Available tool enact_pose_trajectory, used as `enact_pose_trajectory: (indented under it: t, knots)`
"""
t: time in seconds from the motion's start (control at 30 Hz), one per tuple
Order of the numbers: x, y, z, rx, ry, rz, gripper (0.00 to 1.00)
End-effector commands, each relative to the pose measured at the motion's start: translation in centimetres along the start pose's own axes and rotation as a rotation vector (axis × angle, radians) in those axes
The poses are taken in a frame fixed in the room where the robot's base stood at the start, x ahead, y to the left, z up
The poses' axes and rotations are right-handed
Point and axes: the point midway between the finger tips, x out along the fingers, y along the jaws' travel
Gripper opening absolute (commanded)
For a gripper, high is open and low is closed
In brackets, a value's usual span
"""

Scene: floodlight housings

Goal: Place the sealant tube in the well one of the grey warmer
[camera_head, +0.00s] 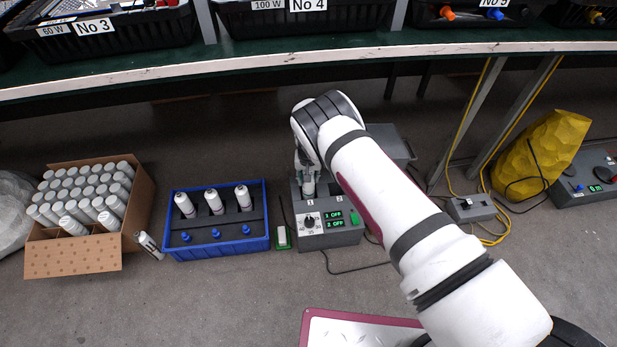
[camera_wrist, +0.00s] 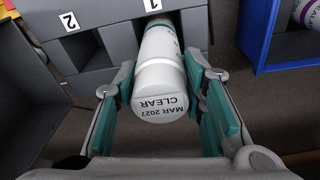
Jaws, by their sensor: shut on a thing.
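The sealant tube (camera_wrist: 162,72) is white with a teal band, its flat end marked "MAR 2027 CLEAR" facing the wrist camera. My gripper (camera_wrist: 168,95) is shut on it, with a teal-padded finger on either side. The grey warmer (camera_head: 345,237) stands on the floor with wells labelled 1 and 2; it also shows in the wrist view (camera_wrist: 100,38). The tube's far end is at the opening by label 1, well one; how deep it sits is hidden. In the head view, my gripper (camera_head: 307,172) and the tube (camera_head: 309,188) are upright over the warmer's left side.
A blue crate (camera_head: 218,250) with several white tubes stands left of the warmer. A small green-and-white block (camera_head: 282,238) lies between them. A green bench edge (camera_head: 250,62) runs behind.

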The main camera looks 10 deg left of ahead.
Motion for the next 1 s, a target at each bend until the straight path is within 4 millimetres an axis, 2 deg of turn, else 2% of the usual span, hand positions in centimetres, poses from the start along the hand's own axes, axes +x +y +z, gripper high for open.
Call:
enact_pose_trajectory:
  t: [0.6, 0.63, 0.7, 1.0]
  knots:
    - [1.00, -0.01, 0.08, 0.001, 0.001, -0.001, 0.00]
    - [1.05, 0.02, 0.15, 0.001, 0.000, 0.000, 0.44]
    - [1.04, 0.02, 0.15, 0.001, 0.000, 0.000, 0.57]
    - [1.00, 0.02, 0.14, 0.001, 0.000, 0.000, 0.57]
